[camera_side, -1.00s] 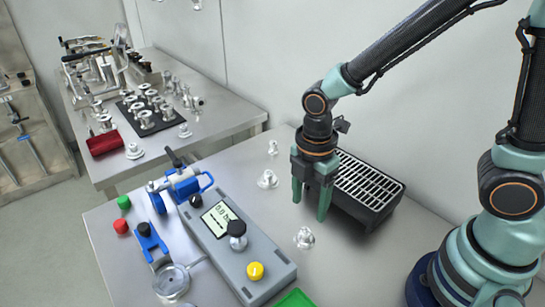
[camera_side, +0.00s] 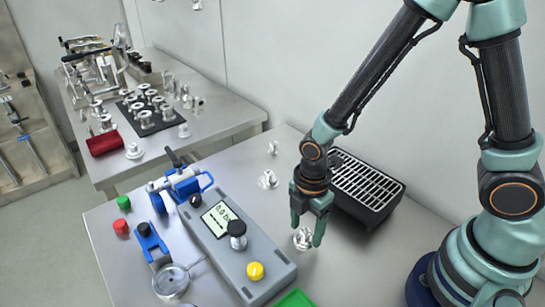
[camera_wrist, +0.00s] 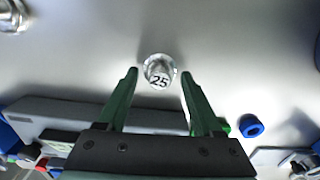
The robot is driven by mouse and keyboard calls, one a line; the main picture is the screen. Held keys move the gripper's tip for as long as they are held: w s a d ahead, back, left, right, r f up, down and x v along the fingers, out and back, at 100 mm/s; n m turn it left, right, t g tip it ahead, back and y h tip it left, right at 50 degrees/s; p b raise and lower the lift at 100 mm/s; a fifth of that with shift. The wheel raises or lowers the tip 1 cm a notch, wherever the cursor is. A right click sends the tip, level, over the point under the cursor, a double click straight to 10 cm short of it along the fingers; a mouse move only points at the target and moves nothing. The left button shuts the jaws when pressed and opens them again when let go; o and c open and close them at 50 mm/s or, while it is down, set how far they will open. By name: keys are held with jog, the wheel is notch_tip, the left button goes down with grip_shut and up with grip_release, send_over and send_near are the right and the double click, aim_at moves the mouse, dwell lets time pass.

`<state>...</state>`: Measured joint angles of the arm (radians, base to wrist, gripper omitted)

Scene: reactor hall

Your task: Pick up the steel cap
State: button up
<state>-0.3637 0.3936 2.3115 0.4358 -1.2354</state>
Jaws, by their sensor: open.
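A small shiny steel cap (camera_side: 303,240) stands on the metal bench. In the wrist view the same cap (camera_wrist: 159,74) shows the number 25 on its end. My gripper (camera_side: 307,234) is open, with its two green fingers low over the bench and pointing down. In the wrist view my gripper (camera_wrist: 159,80) has one fingertip on each side of the cap, with a gap on both sides. The fingers partly cover the cap in the side view.
Two similar steel pieces (camera_side: 268,180) (camera_side: 273,147) stand farther back. A black grated tray (camera_side: 366,188) is just right of my gripper. A grey gauge box (camera_side: 237,242) with knobs lies to the left. A green item (camera_side: 295,299) is at the front edge.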

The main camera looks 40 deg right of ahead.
grip_shut()
